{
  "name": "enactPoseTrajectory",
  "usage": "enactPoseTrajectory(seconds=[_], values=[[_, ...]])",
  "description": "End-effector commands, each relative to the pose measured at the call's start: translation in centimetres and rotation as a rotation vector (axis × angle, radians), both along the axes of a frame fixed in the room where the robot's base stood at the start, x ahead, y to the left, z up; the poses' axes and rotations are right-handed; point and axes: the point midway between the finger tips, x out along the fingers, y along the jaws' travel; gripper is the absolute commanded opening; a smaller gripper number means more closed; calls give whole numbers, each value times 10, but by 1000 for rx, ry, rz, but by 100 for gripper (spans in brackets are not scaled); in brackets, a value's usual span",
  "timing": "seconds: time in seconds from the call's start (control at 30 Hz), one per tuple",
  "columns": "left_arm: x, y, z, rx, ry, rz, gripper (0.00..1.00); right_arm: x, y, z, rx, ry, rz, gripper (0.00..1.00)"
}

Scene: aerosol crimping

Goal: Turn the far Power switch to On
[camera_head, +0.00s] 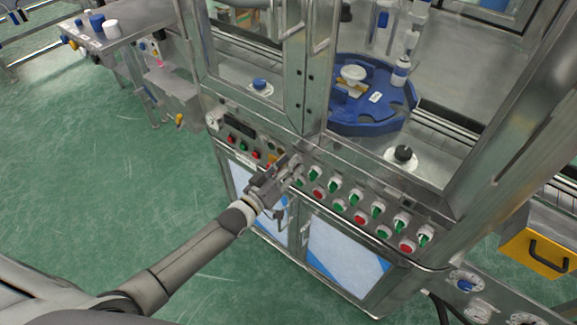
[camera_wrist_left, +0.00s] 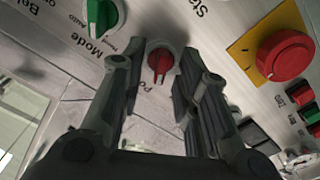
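The Power switch (camera_wrist_left: 160,62) is a red knob in a pale round collar, with its label partly hidden, "Po" showing. It is on the metal panel, between the two fingers in the left wrist view. Its ridge runs roughly up and down in that view. My left gripper (camera_head: 292,165) is at the control panel (camera_head: 437,221) in the head view and covers this switch there. It also shows in the left wrist view (camera_wrist_left: 162,75), open, with a gap on each side of the knob. The On and Off marks cannot be read. My right gripper is not in view.
A green Mode knob (camera_wrist_left: 102,14) is close by the left finger. A red mushroom button (camera_wrist_left: 284,55) on a yellow plate (camera_wrist_left: 243,50) is to the right. Several green and red knobs line the panel. A metal door post (camera_head: 316,70) rises behind the gripper.

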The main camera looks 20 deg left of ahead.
Motion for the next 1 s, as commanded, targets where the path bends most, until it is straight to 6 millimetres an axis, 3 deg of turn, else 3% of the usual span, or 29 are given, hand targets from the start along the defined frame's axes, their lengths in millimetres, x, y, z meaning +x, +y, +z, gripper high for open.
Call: enactPoseTrajectory(seconds=[0.03,0.23,0.67,1.0], values=[[0,0,0,0,0,0,24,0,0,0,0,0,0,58],[0,0,0,0,0,0,0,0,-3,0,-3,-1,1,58],[0,0,0,39,-15,1,0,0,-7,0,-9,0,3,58],[-1,-1,1,252,-93,2,0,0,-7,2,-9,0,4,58]])
